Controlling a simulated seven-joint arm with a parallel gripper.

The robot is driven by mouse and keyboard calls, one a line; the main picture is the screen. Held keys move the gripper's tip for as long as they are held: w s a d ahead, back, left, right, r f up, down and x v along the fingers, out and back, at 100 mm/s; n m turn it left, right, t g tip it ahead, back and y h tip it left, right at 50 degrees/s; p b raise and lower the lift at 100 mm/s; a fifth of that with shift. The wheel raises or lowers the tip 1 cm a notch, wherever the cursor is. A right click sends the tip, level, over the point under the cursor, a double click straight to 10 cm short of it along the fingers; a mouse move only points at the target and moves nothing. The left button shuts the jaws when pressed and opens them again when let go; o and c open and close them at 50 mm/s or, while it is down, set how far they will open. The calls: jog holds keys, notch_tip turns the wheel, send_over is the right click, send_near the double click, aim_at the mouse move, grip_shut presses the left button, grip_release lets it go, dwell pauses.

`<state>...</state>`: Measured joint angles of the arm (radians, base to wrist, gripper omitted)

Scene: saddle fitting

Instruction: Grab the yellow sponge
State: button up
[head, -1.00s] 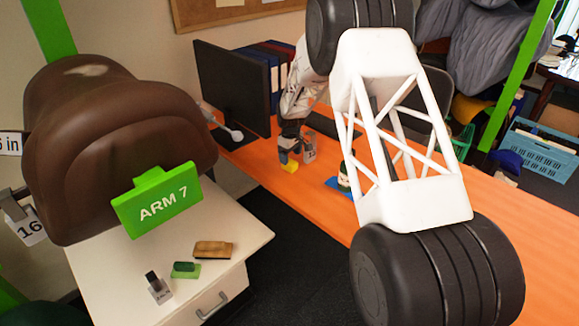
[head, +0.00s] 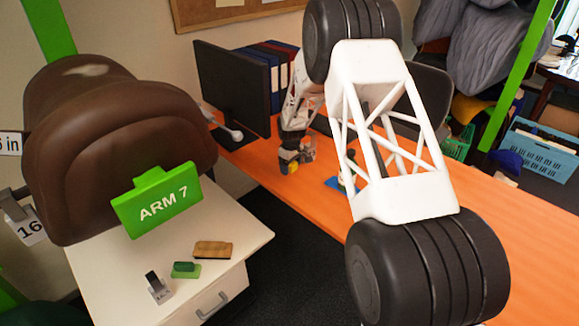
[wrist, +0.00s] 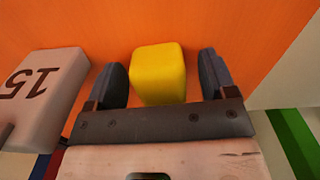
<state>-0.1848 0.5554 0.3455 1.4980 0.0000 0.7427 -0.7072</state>
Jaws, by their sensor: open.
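The yellow sponge (wrist: 158,68) is a small rounded block on the orange table. In the wrist view it sits between the two dark fingers of my open gripper (wrist: 163,75), with a narrow gap on each side. In the head view the sponge (head: 293,167) shows at the lower end of my gripper (head: 288,160), partly covered by it. The height of the fingers over the table is hard to tell.
A grey block marked 15 (wrist: 42,95) stands close to the left finger in the wrist view. Orange table (head: 530,235) is clear at right.

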jog(key=shift+c, duration=0.4)
jog(key=c, duration=0.9)
jog(key=shift+r, duration=0.1)
jog(key=shift+r, duration=0.45)
notch_tip(320, 180, up, 3)
jog(key=shift+s+f, duration=0.15)
jog(key=shift+f, duration=0.05)
jog(key=s+d, duration=0.1)
jog(key=s, duration=0.4)
jog(key=s+d+r, duration=0.1)
jog(key=s, duration=0.4)
jog(key=s+d, duration=0.1)
jog(key=s, duration=0.4)
jog(key=shift+s+r, duration=0.15)
jog(key=shift+s, duration=0.1)
